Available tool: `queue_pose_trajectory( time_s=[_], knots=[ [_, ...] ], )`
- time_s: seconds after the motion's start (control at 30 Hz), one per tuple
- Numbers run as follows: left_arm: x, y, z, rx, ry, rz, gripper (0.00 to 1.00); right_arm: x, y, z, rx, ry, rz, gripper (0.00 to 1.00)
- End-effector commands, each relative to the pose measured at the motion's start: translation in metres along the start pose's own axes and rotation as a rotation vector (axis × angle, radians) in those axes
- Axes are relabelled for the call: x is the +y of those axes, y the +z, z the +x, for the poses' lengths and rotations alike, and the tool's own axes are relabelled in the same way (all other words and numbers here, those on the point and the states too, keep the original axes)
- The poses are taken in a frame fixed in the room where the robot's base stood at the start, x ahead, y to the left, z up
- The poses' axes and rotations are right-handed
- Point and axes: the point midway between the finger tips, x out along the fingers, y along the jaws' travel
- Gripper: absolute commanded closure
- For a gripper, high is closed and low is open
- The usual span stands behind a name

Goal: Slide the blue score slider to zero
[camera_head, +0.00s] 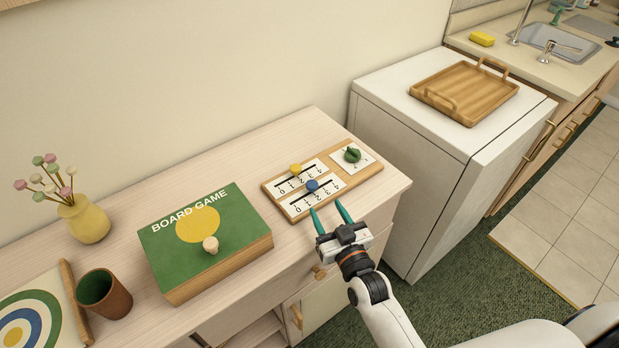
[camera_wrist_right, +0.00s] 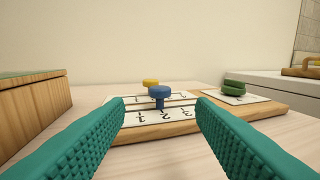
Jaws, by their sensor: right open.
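The blue score slider (camera_head: 312,185) is a round knob on the nearer track of a wooden scoreboard (camera_head: 271,188). The fingers seem apart from the knob. My left gripper is not in view.
A yellow slider (camera_head: 295,169) sits on the farther track and a green knob (camera_head: 352,154) at the board's right. A green board game box (camera_head: 165,250) lies left of the board. A white appliance with a wooden tray (camera_head: 470,88) stands right.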

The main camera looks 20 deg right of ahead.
Motion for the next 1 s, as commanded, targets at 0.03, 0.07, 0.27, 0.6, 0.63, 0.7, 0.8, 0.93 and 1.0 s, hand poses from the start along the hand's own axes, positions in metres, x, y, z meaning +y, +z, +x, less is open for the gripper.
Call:
queue_pose_trajectory(
  time_s=[0.03,0.07,0.27,0.6,0.63,0.7,0.8,0.93,1.0],
  knots=[
    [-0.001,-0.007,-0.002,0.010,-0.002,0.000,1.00,0.000,0.002,0.011,-0.003,0.000,0.000,0.50],
    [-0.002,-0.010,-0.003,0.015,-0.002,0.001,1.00,0.000,0.003,0.017,-0.004,0.000,0.000,0.50],
    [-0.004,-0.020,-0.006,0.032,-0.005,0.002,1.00,0.000,0.002,0.058,-0.002,0.000,0.001,0.50],
    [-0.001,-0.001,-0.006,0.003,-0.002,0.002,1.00,0.000,0.001,0.099,0.000,0.000,0.001,0.50],
    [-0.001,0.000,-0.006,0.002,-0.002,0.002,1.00,0.000,0.000,0.100,0.000,0.000,0.001,0.50],
    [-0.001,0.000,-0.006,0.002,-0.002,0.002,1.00,0.000,0.001,0.101,0.000,0.000,0.001,0.50],
    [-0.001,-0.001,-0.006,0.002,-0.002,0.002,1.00,0.000,0.001,0.102,0.000,0.000,0.001,0.50],
    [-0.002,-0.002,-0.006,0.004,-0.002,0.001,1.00,0.000,0.000,0.102,0.000,0.000,0.001,0.50],
    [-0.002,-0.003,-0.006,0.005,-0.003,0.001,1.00,0.000,0.000,0.101,0.000,0.000,0.001,0.61]
  ],
)
